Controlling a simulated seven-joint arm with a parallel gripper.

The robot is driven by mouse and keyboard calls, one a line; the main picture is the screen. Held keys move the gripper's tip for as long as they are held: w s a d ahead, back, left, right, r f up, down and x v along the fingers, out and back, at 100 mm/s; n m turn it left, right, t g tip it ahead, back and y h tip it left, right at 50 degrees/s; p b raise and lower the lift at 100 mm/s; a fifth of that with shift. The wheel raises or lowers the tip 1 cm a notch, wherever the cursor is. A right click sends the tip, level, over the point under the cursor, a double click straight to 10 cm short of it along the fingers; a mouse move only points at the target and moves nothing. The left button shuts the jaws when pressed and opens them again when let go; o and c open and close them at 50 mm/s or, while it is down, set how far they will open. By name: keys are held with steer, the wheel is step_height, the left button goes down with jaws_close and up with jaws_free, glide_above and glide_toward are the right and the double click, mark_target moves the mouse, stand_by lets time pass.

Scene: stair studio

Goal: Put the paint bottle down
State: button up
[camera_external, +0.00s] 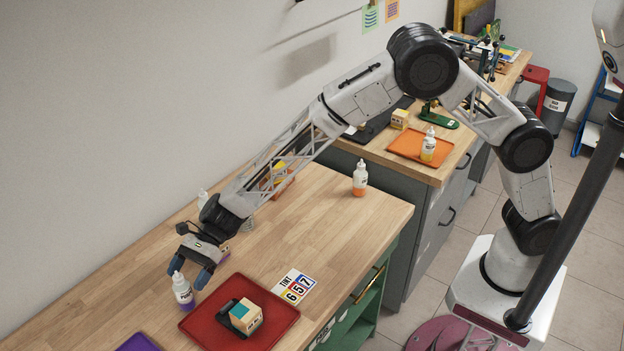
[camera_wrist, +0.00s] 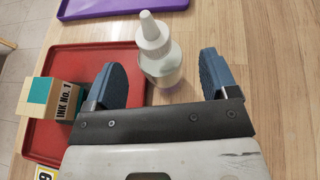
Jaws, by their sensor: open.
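A white paint bottle with a pointed nozzle and purple contents (camera_external: 184,291) stands upright on the wooden table, just left of the red tray (camera_external: 273,332). It also shows in the wrist view (camera_wrist: 159,55), between and just beyond my fingertips. My gripper (camera_external: 190,272) is open above and around the bottle's upper part in the outside view. In the wrist view its two blue fingers (camera_wrist: 162,78) are spread, with a gap on each side of the bottle. The bottle's base is partly hidden in the wrist view.
A wooden ink block (camera_external: 246,319) sits on the red tray. A purple tray (camera_external: 139,342) lies at the front left. An orange-filled bottle (camera_external: 360,178) stands farther back. The table left of my gripper is clear.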

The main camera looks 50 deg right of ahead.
mark_target(182, 275)
steer(key=shift+x, duration=1.6)
steer(key=c, duration=1.1)
steer(key=shift+c, duration=0.2)
steer(key=shift+r, duration=0.15)
steer(key=shift+r, duration=1.55)
steer(key=shift+s+d+r, duration=0.15)
steer(key=shift+s+d, duration=0.1)
steer(key=shift+s, duration=0.05)
steer(key=s+d+r, duration=0.1)
steer(key=s+d, duration=0.9)
steer(key=d, duration=0.1)
steer(key=shift+d, duration=0.2)
